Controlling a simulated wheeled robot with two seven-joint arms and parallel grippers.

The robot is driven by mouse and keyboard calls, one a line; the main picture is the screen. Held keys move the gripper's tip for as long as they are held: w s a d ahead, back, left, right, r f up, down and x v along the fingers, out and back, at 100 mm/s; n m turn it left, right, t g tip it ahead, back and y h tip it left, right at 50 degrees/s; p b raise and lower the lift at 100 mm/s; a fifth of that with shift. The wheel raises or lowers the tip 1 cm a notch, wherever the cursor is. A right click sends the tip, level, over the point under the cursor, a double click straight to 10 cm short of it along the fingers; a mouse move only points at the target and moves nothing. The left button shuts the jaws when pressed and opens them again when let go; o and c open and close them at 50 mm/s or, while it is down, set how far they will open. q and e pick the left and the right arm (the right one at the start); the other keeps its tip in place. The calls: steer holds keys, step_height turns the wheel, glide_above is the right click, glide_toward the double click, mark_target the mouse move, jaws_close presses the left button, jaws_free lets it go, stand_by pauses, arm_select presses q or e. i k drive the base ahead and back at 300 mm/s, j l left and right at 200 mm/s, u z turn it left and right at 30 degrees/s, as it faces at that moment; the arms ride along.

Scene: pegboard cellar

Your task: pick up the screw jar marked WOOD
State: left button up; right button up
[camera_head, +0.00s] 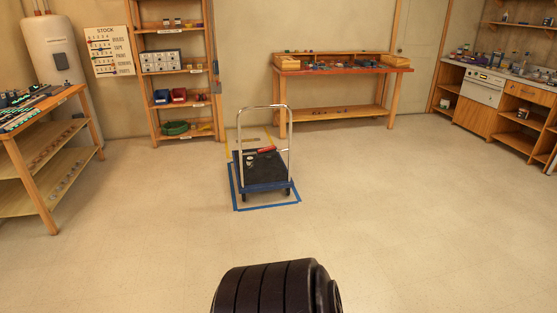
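I cannot make out a jar marked WOOD; no jar label is readable from here. Small jar-like items (166,23) stand on an upper shelf of the wooden rack, too small to tell apart. A small pale item (250,161) and a red object (266,150) lie on the hand cart. Neither of my grippers shows in the head view.
The hand cart (264,188) stands in a blue-taped square mid-floor. A workbench (340,70) is at the back wall, the shelf rack (186,89) left of it, a table (60,149) at left, a counter (508,82) at right. The near floor is clear.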

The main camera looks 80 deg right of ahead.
mark_target(249, 159)
steer(key=z, duration=2.55)
steer(key=i+j+u, duration=0.25)
steer(key=i, duration=0.45)
steer(key=i+l+u, duration=0.25)
steer(key=i, duration=1.65)
steer(key=i+u, duration=0.1)
steer(key=i, duration=1.1)
steer(key=i+j, duration=0.15)
steer(key=i, duration=0.6)
steer(key=i+j, duration=0.1)
steer(key=i, duration=0.65)
steer(key=i+j, duration=0.15)
steer(key=i, duration=0.6)
steer(key=i+l+z, duration=0.1)
steer(key=i+z, duration=0.4)
steer(key=i+j+z, duration=0.1)
steer(key=i+z, duration=0.35)
steer(key=i+j+z, duration=0.2)
steer(key=i+z, duration=0.15)
steer(key=z, duration=0.15)
